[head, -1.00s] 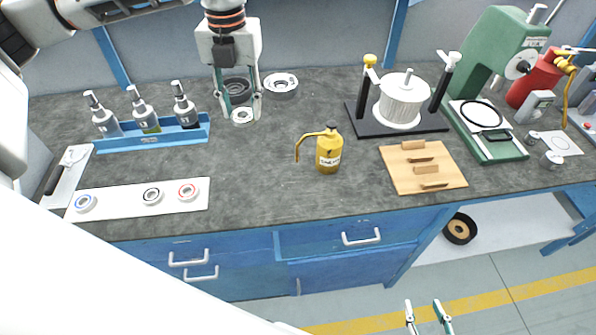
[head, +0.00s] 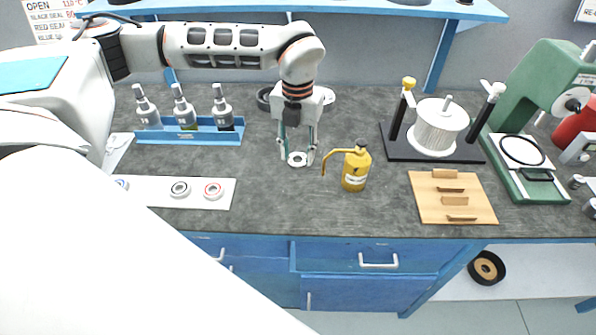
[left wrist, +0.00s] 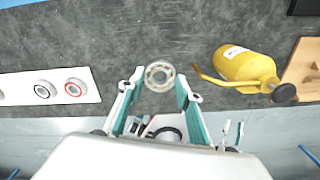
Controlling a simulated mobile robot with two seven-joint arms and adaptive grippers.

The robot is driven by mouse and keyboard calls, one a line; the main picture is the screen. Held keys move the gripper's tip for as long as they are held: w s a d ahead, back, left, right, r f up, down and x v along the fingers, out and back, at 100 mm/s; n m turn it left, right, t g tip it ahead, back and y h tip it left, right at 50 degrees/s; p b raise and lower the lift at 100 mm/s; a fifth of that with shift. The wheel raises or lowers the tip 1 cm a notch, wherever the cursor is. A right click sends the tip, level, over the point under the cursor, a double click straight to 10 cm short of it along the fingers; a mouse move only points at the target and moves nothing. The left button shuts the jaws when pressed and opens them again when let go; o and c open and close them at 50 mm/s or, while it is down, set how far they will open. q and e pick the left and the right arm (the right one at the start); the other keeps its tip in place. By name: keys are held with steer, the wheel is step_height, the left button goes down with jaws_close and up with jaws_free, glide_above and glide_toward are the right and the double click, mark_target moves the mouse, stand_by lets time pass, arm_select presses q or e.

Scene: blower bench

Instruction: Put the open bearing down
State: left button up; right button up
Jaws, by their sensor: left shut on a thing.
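My left gripper (head: 297,153) points down over the middle of the grey bench top and is shut on the open bearing (head: 297,160), a pale metal ring with visible balls. In the left wrist view the bearing (left wrist: 159,76) lies level between the two fingertips. It is at or just above the bench; I cannot tell whether it touches. My right gripper is out of the head view; its fingertips (left wrist: 233,128) show small and apart in the left wrist view, over the floor side of the bench.
A yellow oil can (head: 355,170) stands close to the right of the bearing, its spout towards it. A white strip (head: 150,197) with sealed bearings and a blue bottle rack (head: 190,137) lie left. A wooden board (head: 420,205) lies right. The bench in front of the gripper is clear.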

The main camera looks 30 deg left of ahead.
arm_select(q)
steer(key=shift+f, duration=3.55)
steer(key=shift+f, duration=0.2)
steer(key=o, duration=1.1)
steer(key=shift+c, duration=0.2)
step_height(320, 180, up, 12)
steer(key=shift+r, duration=0.2)
